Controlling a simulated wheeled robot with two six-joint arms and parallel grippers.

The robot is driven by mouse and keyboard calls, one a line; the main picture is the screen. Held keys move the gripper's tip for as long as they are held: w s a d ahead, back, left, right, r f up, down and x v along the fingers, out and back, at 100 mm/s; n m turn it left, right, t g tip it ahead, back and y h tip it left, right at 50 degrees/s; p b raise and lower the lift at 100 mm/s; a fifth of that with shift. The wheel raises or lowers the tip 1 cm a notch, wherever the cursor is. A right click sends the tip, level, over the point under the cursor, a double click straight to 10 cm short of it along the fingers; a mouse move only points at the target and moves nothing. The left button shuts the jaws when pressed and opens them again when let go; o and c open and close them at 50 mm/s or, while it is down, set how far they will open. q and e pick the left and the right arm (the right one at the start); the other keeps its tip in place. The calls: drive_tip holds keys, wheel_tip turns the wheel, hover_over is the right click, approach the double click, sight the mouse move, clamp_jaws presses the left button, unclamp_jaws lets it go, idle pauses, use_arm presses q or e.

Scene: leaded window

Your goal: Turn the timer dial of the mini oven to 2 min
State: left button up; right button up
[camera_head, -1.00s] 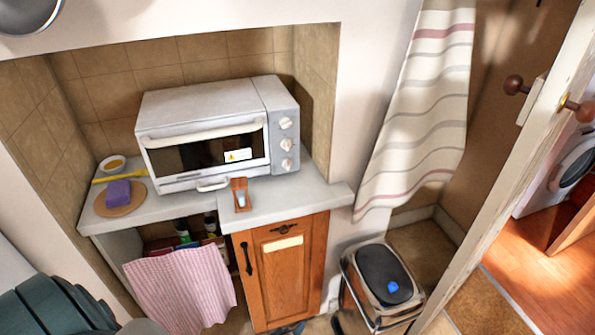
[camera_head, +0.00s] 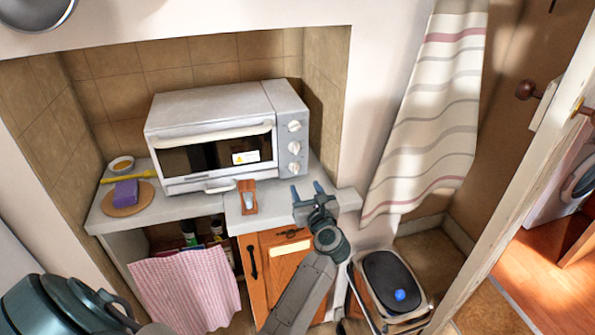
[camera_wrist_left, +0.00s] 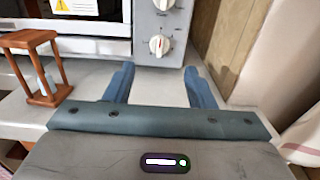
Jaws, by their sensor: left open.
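The mini oven (camera_head: 210,105) is a white box on the counter in a tiled niche, its door closed. Three round white knobs run down its grey right-hand panel: upper (camera_head: 294,126), middle (camera_head: 294,148) and lower (camera_head: 293,168). Which one is the timer dial cannot be told, and their scales are too small to read. My left gripper (camera_head: 307,190) is open and empty at the counter's front, below and slightly right of the knobs. In the left wrist view, the lower knob (camera_wrist_left: 160,45) lies ahead between the open blue fingers (camera_wrist_left: 159,72), apart from them. My right gripper is not in view.
A small wooden hourglass-like stand (camera_head: 247,197) is on the counter left of my gripper. A purple sponge (camera_head: 126,191) and small bowl (camera_head: 121,163) are at the counter's left. A tiled wall (camera_head: 323,100) bounds the niche on the oven's right.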

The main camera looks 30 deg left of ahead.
sight(296, 169)
use_arm(q)
drive_tip(key=p+x, duration=0.2)
drive_tip(key=x, duration=0.5)
drive_tip(key=shift+w+a+r, duration=0.1)
drive_tip(key=shift+w+a, duration=0.55)
drive_tip(key=shift+a, duration=0.05)
drive_tip(key=shift+c, duration=0.9)
drive_tip(key=c, duration=0.8)
